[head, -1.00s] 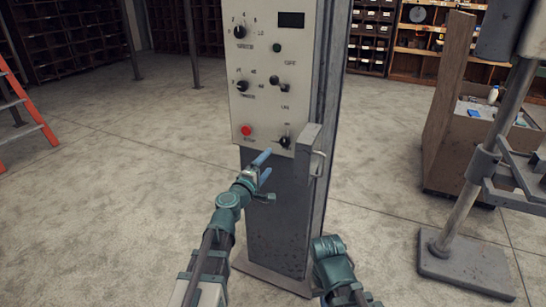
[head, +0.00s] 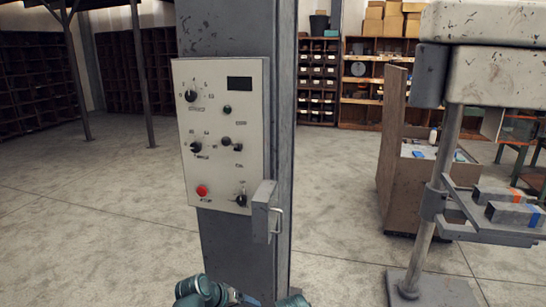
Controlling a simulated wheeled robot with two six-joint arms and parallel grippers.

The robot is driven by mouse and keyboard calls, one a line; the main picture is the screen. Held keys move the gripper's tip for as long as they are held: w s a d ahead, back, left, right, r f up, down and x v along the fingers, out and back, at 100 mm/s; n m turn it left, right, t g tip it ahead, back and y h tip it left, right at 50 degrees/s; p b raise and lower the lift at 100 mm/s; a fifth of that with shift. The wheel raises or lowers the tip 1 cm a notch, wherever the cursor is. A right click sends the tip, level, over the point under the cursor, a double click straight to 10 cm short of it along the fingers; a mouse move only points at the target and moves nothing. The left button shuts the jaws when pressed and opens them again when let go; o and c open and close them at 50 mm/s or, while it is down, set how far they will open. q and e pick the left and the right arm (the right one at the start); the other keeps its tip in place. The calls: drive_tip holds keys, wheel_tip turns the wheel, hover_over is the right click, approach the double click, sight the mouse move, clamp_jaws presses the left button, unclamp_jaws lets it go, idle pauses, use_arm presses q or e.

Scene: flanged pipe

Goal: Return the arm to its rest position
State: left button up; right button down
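Part of my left arm (head: 200,291) shows at the bottom edge, in front of the foot of the grey control column (head: 236,240). Its gripper fingers are not visible. Only a small piece of my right arm (head: 292,300) shows at the bottom edge, right of the left one. Its gripper is out of the picture. The control panel (head: 222,165) on the column has several black knobs, a dark display (head: 240,84) and a red button (head: 202,190). Neither visible arm part reaches the panel.
A grey box with a handle (head: 265,210) juts from the column's right side. A metal stand (head: 425,245) with a shelf (head: 495,236) is at the right. A wooden cabinet (head: 397,180) stands behind it. The floor (head: 85,245) at left is clear.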

use_arm(q)
drive_tip(key=s+a+f+m+g+y, duration=0.2)
drive_tip(key=s+a+f+g+y, duration=0.25)
drive_tip(key=s+a, duration=0.4)
drive_tip(key=s+d+r+m+y+p, duration=0.1)
drive_tip(key=s+d+r+p, duration=0.2)
drive_tip(key=d+r+p, duration=0.2)
drive_tip(key=s+d+r+m+g+y+p, duration=0.1)
drive_tip(key=s+d+r+m+p, duration=0.1)
drive_tip(key=s+d+r+p, duration=0.2)
wheel_tip(320, 180, up, 3)
drive_tip(key=d+p, duration=0.2)
drive_tip(key=shift+d, duration=0.3)
drive_tip(key=shift+f, duration=0.15)
